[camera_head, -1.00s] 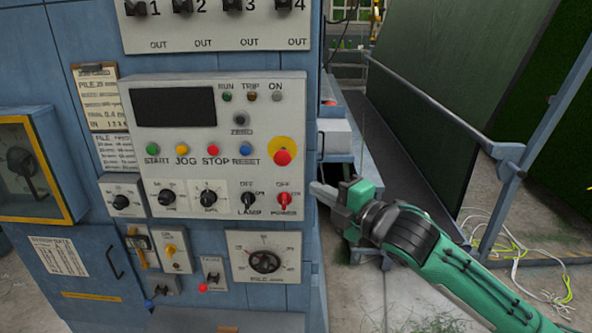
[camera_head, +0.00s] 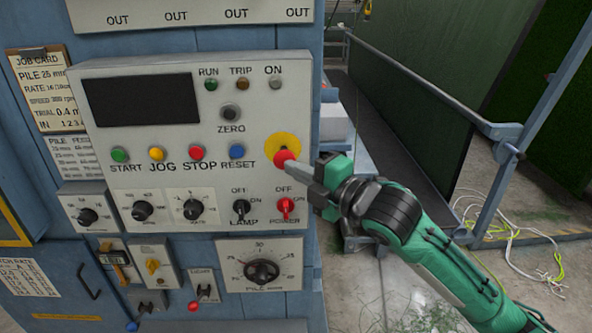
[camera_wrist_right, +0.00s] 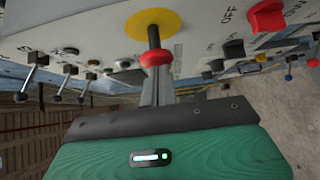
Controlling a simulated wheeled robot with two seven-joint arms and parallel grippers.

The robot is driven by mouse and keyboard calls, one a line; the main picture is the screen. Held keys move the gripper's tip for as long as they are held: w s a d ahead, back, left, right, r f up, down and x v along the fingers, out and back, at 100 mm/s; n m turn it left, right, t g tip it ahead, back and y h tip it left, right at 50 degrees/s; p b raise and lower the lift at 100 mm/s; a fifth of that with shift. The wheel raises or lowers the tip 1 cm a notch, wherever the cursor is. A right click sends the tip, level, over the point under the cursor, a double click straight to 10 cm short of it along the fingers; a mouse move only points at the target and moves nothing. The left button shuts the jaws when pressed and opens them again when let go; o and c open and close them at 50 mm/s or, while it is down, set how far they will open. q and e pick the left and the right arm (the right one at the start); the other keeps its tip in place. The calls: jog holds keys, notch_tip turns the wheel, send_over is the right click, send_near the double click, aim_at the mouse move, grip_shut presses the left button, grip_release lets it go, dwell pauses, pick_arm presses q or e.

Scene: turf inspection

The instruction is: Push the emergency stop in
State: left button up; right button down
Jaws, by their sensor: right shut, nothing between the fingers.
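The emergency stop is a red mushroom button (camera_head: 284,158) on a yellow disc (camera_head: 283,145), at the right of the light grey control panel (camera_head: 230,185). In the right wrist view the red button (camera_wrist_right: 155,58) stands out on a dark stem from the yellow disc (camera_wrist_right: 153,20). My right gripper (camera_head: 292,164) is shut and empty, its fingertips at the button in the head view. In the wrist view the fingers (camera_wrist_right: 158,85) end right at the button's face; I cannot tell whether they touch. My left gripper is not in view.
A red power switch (camera_head: 285,205) and a lamp switch (camera_head: 241,209) sit below the button. A blue reset button (camera_head: 237,151) and a red stop button (camera_head: 196,152) are to its left. A metal railing (camera_head: 430,85) stands at the right.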

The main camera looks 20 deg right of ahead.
jog(key=shift+a, duration=0.1)
jog(key=shift+a+r, duration=0.1)
jog(key=shift+a, duration=0.1)
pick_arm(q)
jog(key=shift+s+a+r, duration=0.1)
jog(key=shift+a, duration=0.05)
pick_arm(e)
jog(key=shift+w+d+r, duration=0.1)
jog(key=shift+w+d, duration=0.2)
jog(key=shift+w, duration=0.45)
